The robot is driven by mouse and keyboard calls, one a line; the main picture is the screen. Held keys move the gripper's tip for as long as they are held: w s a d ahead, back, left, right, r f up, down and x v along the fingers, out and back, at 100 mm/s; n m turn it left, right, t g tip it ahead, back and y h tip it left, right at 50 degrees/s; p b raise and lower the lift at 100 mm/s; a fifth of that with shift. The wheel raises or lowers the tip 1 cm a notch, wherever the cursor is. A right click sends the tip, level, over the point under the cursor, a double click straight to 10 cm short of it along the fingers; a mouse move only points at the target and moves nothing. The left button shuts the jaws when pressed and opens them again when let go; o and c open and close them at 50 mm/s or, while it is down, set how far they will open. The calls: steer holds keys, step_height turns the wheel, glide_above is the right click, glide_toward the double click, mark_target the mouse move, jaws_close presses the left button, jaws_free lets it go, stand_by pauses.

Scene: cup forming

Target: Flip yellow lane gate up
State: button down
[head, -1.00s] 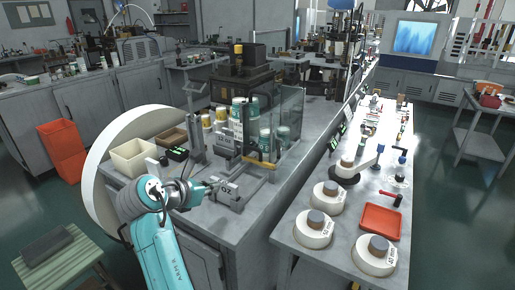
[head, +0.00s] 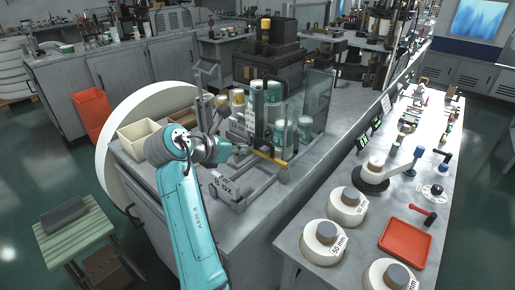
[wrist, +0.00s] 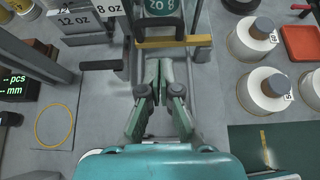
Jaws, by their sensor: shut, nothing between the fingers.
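The yellow lane gate (head: 271,158) is a flat yellow bar lying low across the front of the lane, before the clear guard and the cup stacks. In the wrist view the yellow bar (wrist: 174,41) lies level across the top middle, in front of a green cup marked 8 oz (wrist: 163,8). My gripper (head: 240,150) is just left of the bar in the head view, partly hidden by my wrist. In the wrist view my gripper (wrist: 164,66) is shut and empty, its tips just short of the bar with a small visible gap.
Signs marked 12 oz and 8 oz (wrist: 88,18) and a black-gripped handle (wrist: 100,65) are left of my fingers. A clear guard (head: 318,100) stands behind the bar. White weights (head: 347,207) and a red tray (head: 405,243) occupy the right bench.

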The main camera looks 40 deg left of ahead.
steer(key=x, duration=0.9)
steer(key=shift+w+f, duration=0.2)
steer(key=shift+w, duration=0.2)
steer(key=shift+d, duration=0.1)
